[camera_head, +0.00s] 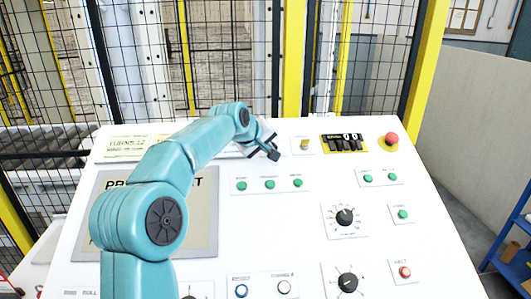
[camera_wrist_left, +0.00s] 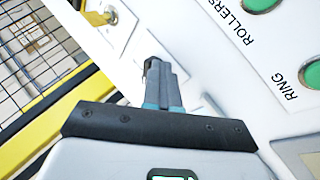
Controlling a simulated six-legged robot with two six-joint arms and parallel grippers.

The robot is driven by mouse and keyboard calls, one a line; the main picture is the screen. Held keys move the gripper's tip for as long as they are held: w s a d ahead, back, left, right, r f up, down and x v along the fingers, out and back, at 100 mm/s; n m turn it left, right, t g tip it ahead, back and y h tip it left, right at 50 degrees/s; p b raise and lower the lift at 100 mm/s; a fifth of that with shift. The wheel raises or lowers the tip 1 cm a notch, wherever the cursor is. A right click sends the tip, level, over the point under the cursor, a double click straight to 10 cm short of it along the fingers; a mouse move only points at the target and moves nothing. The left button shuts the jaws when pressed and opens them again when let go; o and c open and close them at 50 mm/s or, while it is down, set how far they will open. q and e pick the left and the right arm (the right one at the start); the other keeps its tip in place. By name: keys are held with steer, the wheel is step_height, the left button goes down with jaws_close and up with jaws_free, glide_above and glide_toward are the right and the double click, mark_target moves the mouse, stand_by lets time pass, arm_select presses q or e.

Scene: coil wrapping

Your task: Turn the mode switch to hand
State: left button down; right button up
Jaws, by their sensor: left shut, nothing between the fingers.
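My left gripper (camera_head: 274,155) is over the upper part of the white control panel (camera_head: 290,215), just above the row of green buttons. In the left wrist view the gripper (camera_wrist_left: 153,66) has its fingers together with nothing between them. I cannot tell whether the tips touch the panel. No label reading mode or hand is legible, so I cannot pick out the mode switch for sure. A small plate with a yellowish part (camera_head: 304,144) is right of the gripper. A pale plate lies partly hidden behind the fingers. My right gripper is not in view.
Green buttons (camera_head: 270,184) run below the gripper. Black dials (camera_head: 345,216) are lower right. My left arm covers part of a display (camera_head: 203,225). Mesh fencing stands behind.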

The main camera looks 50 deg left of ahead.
arm_select(q)
steer(key=shift+w+d+r+n, duration=0.15)
steer(key=shift+w+d+n, duration=0.1)
steer(key=shift+n, duration=0.15)
steer(key=shift+d, duration=0.2)
stand_by(1.8)
